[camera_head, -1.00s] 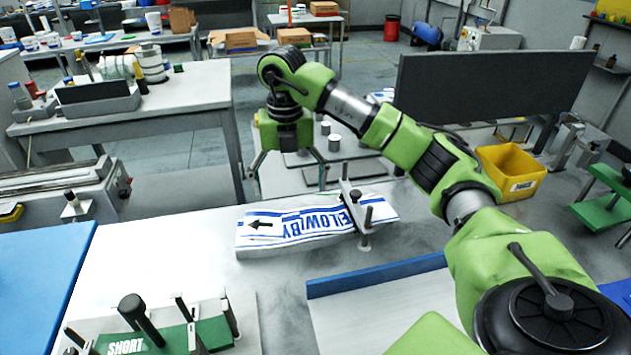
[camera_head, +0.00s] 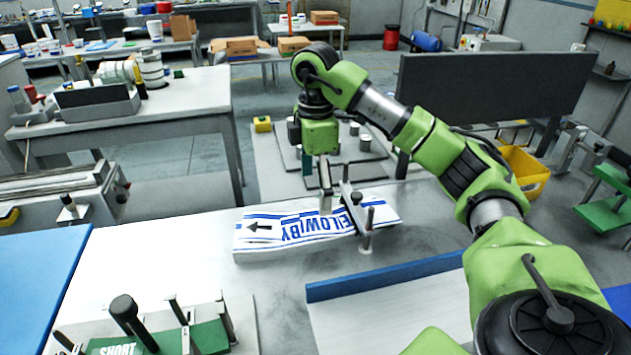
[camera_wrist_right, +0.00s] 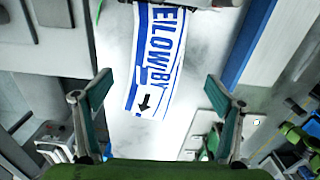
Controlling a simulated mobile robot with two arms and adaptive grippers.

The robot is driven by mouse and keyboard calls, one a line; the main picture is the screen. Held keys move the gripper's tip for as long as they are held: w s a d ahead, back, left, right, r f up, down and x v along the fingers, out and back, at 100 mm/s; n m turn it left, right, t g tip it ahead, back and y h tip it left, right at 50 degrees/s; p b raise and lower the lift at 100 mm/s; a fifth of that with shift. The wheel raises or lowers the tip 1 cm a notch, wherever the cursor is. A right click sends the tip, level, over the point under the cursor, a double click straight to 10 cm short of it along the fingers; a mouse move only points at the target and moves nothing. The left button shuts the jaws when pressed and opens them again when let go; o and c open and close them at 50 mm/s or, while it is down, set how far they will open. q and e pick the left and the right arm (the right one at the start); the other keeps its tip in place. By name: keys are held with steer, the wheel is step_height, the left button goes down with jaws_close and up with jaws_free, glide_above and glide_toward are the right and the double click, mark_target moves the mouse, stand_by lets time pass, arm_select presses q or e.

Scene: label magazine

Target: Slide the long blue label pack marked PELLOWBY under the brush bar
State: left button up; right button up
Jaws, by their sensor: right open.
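The long label pack (camera_head: 262,243) is white with blue stripes, a black arrow and blue letters; part of the PELLOWBY name shows. It lies flat on the pale worktop, its right end past the brush bar (camera_head: 349,205), which stands across it on posts and hides part of it. The pack also shows in the wrist view (camera_wrist_right: 152,85), with the bar at that view's top edge. My right gripper (camera_head: 326,205) is above the pack, just left of the bar. In the wrist view my right gripper (camera_wrist_right: 158,78) is open and empty, its fingers apart on either side of the pack. My left gripper is not in view.
A blue-edged guide (camera_head: 385,277) lies in front of the bar. A green holder marked SHORT (camera_head: 130,345) with dark posts stands at front left, beside a blue panel (camera_head: 35,285). A yellow bin (camera_head: 527,175) is at right. The worktop left of the pack is clear.

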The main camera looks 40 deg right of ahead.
mark_target(303, 229)
step_height(303, 229, down, 12)
steer(key=shift+r+p, duration=0.1)
steer(key=shift+p, duration=0.7)
steer(key=shift+r, duration=0.1)
steer(key=c, duration=1.9)
steer(key=shift+w+a+p, duration=0.15)
steer(key=shift+w+a, duration=0.2)
steer(key=shift+a, duration=0.35)
steer(key=shift+w+a+p, duration=0.15)
steer(key=shift+w+a, duration=0.15)
steer(key=shift+a, duration=0.35)
steer(key=o, duration=1.9)
